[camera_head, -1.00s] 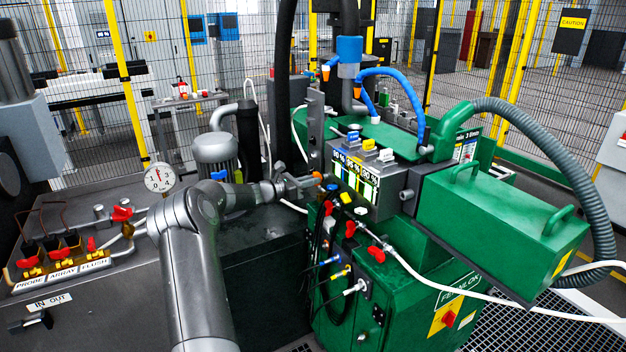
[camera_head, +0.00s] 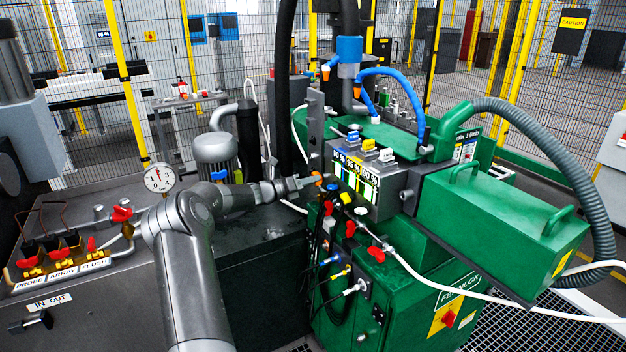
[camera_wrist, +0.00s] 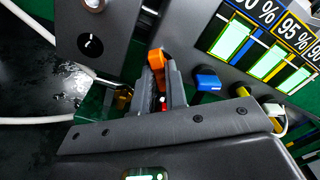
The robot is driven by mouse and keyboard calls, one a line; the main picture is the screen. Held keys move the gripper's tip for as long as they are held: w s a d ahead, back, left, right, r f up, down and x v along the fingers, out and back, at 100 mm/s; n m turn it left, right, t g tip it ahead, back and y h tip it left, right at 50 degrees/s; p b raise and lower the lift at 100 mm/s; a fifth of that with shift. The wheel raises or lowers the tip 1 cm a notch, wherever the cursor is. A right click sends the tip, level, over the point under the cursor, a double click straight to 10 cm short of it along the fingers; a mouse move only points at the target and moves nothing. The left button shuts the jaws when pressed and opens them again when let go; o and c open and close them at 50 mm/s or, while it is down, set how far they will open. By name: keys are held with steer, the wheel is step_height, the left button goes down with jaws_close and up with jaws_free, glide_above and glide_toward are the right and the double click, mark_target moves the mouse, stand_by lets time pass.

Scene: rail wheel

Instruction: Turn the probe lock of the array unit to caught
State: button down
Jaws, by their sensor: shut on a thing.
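The green array unit (camera_head: 488,229) stands at the right, with a grey panel (camera_head: 384,207) of percent gauges on its near side. An orange lever (camera_head: 317,179) sticks out at the panel's left end; no label on it can be read. My gripper (camera_head: 308,182) reaches it from the left and is shut on it. In the wrist view, the orange lever (camera_wrist: 156,61) shows between the two dark fingers of my gripper (camera_wrist: 163,80). Its lower part is hidden by the fingers, and I cannot tell its lock position.
A blue knob (camera_wrist: 208,81) and a yellow knob (camera_wrist: 242,91) sit close right of my fingers. Red knobs (camera_head: 350,229) and a white hose (camera_head: 440,283) lie lower right. Valves (camera_head: 62,262) labelled PROBE, ARRAY and FLUSH stand on the left bench.

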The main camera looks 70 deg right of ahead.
steer(key=shift+n, duration=0.7)
steer(key=n, duration=0.4)
steer(key=shift+r+n, duration=0.1)
steer(key=shift+n, duration=0.2)
steer(key=shift+w, duration=0.1)
steer(key=n, duration=0.4)
steer(key=c, duration=1.3)
jaws_free()
